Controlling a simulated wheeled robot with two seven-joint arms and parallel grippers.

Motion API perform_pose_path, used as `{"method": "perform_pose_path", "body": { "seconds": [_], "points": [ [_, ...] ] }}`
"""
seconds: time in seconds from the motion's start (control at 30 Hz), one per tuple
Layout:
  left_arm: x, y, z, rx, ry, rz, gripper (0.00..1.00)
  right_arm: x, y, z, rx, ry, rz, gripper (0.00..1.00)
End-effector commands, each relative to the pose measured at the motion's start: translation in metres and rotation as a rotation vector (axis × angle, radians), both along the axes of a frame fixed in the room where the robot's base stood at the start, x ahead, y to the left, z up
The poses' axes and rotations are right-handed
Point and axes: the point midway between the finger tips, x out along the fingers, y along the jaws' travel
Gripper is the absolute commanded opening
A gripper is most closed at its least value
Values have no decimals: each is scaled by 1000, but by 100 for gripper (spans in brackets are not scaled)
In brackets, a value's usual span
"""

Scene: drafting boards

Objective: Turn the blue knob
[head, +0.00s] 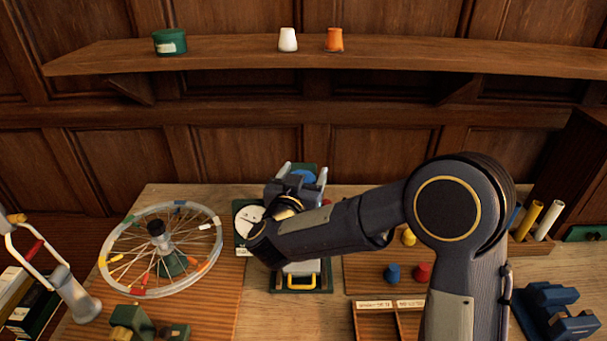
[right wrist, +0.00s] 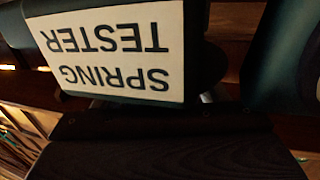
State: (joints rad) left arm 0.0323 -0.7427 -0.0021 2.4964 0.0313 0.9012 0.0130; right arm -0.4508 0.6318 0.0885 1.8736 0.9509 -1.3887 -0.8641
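The blue knob (head: 304,176) shows as a small blue round top on a dark green device behind my right wrist in the head view. My right gripper (head: 304,172) points away from me, with its two grey fingers apart, one on each side of the blue top. Whether either finger touches it I cannot tell. My forearm and wrist hide much of the device. In the right wrist view a label reading SPRING TESTER (right wrist: 105,50) is close and upside down; the knob cannot be made out there. My left gripper is not in view.
A dial (head: 247,214) stands left of my wrist, and a spoked wheel (head: 160,250) farther left. A yellow handle (head: 303,281) is in front. Blue (head: 392,273) and red (head: 423,272) pegs sit to the right. A shelf (head: 400,57) runs above.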

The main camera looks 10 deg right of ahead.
Motion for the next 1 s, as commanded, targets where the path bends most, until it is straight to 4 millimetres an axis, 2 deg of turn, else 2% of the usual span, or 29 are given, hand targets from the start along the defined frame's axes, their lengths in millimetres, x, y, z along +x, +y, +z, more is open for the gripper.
{"method": "perform_pose_path", "body": {
  "seconds": [0.1, 0.43, 0.8, 1.0],
  "points": [
    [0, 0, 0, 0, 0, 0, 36, 0, 0, 0, 0, 0, 0, 78],
    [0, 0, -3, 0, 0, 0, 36, -5, 3, -1, 1, 0, 2, 78],
    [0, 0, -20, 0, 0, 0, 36, -57, 30, -1, 0, -1, 5, 78],
    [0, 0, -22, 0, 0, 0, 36, -70, 35, 0, 0, 0, 2, 78]
  ]
}}
